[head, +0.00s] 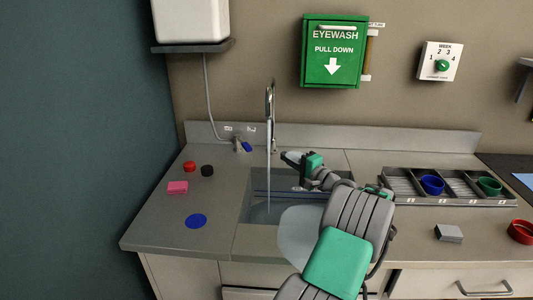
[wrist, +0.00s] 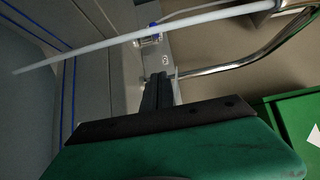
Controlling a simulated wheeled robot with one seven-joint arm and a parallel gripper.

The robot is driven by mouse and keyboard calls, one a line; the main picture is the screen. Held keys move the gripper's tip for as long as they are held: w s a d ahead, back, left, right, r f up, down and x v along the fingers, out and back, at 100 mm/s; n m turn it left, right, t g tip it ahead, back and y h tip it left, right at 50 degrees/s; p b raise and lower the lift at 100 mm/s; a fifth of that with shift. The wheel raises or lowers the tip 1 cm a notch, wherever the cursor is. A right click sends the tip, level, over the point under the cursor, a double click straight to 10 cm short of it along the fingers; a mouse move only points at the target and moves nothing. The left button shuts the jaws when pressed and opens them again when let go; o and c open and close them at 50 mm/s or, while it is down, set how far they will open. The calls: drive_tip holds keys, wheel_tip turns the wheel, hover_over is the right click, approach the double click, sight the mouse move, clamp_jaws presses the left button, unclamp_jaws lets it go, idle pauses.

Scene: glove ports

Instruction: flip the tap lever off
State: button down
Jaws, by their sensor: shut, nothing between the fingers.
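The tap (head: 269,100) is a tall chrome spout behind the sink, and a stream of water (head: 268,180) runs from it into the basin. A small blue lever (head: 246,147) sits on a fitting at the counter's back, left of the tap. In the wrist view a blue part (wrist: 153,28) shows beyond the fingers, the water stream (wrist: 120,41) crosses the picture and the chrome spout (wrist: 245,62) is at right. My gripper (head: 285,155) is shut and empty, over the sink's back edge, right of the blue lever. It also shows in the wrist view (wrist: 158,80), apart from the blue part.
The sink basin (head: 256,208) lies below my arm. A red and a black round piece, a pink block (head: 178,187) and a blue disc (head: 196,221) are on the left counter. A tray (head: 455,200) with cups stands right. A green eyewash box (head: 312,70) hangs above.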

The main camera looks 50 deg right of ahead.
sight(242, 142)
drive_tip(key=w, duration=1)
drive_tip(key=shift+d+p, duration=0.4)
drive_tip(key=a, duration=0.2)
drive_tip(key=shift+w+a+r, duration=0.1)
drive_tip(key=shift+w+a, duration=0.2)
drive_tip(key=shift+w, duration=0.1)
drive_tip(key=shift+w+a, duration=0.15)
drive_tip(key=shift+a, duration=0.25)
